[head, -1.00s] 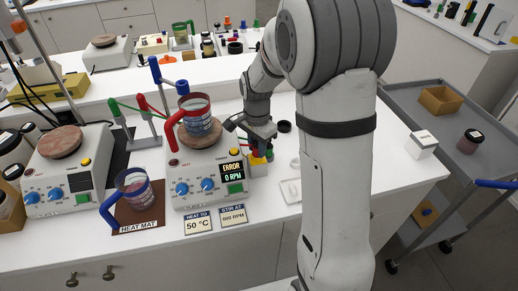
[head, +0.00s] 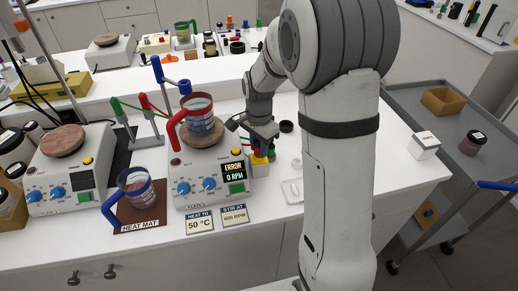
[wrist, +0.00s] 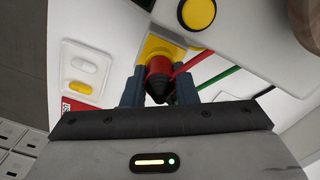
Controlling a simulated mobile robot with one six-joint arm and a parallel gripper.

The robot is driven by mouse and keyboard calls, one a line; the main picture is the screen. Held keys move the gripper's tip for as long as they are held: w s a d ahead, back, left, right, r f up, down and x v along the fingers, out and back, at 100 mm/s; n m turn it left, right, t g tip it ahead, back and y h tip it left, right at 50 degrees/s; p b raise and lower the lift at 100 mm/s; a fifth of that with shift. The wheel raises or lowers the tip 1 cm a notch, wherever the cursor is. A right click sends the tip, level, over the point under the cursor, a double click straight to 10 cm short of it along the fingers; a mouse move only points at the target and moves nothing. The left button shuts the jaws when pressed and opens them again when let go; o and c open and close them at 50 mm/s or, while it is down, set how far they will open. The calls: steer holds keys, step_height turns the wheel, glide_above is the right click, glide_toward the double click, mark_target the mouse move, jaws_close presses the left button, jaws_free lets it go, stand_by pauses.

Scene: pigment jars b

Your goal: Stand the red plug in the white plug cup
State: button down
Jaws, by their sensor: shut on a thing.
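The red plug (wrist: 159,68) shows in the wrist view between the two fingers, with a ribbed black end toward my wrist. My gripper (wrist: 155,88) is shut on it; in the head view my gripper (head: 255,138) is at the right rear corner of the stirrer reading ERROR. The plug's far end is at a yellow block (wrist: 157,47), which also shows below the gripper in the head view (head: 259,168). I cannot tell whether the plug is seated in it. A small white round thing (head: 296,163) to the right may be the white plug cup.
A red-handled beaker (head: 200,118) stands on the stirrer (head: 205,170) close left of my gripper. A red cable (wrist: 193,63) and a green cable (wrist: 222,78) run beside the plug.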

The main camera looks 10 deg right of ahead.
steer(key=shift+r+p, duration=0.5)
steer(key=shift+r, duration=0.35)
steer(key=shift+r+p, duration=1.45)
steer(key=shift+r, duration=0.75)
